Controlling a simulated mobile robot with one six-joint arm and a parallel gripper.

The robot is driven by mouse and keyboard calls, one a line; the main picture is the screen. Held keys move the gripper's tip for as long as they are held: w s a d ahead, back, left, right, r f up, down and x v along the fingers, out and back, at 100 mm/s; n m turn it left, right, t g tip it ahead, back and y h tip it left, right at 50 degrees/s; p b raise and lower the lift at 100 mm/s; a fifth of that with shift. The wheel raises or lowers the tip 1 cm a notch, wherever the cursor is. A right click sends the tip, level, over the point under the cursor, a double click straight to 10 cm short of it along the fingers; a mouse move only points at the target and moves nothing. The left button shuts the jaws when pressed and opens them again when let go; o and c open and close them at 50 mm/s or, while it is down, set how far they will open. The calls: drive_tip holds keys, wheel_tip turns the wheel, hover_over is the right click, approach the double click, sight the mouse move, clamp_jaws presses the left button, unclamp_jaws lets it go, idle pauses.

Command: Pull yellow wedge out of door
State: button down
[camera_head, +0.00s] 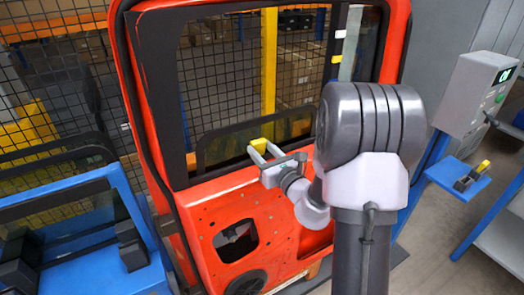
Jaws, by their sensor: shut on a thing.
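The red door (215,215) stands upright in the middle, with a black-framed window opening and bare inner panel holes below. The small yellow wedge (259,144) shows at the lower part of the window opening, near the door's sill. My gripper (263,147) reaches in from the right, its two light fingers shut on the wedge. The wedge's lower part is hidden by the fingers, and I cannot tell whether it still touches the door. My arm covers the door's right side.
At right are a grey control box (475,92) and a small blue shelf (458,181) holding a dark and yellow item (470,177). Wire mesh (60,75) and a yellow post (269,65) are behind the door.

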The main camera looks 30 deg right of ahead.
sight(256, 130)
drive_tip(key=shift+r+p, duration=2.2)
drive_tip(key=shift+r, duration=0.4)
drive_tip(key=s+b, duration=0.9)
drive_tip(key=s, duration=0.2)
drive_tip(key=shift+d, duration=0.15)
drive_tip(key=shift+d, duration=0.1)
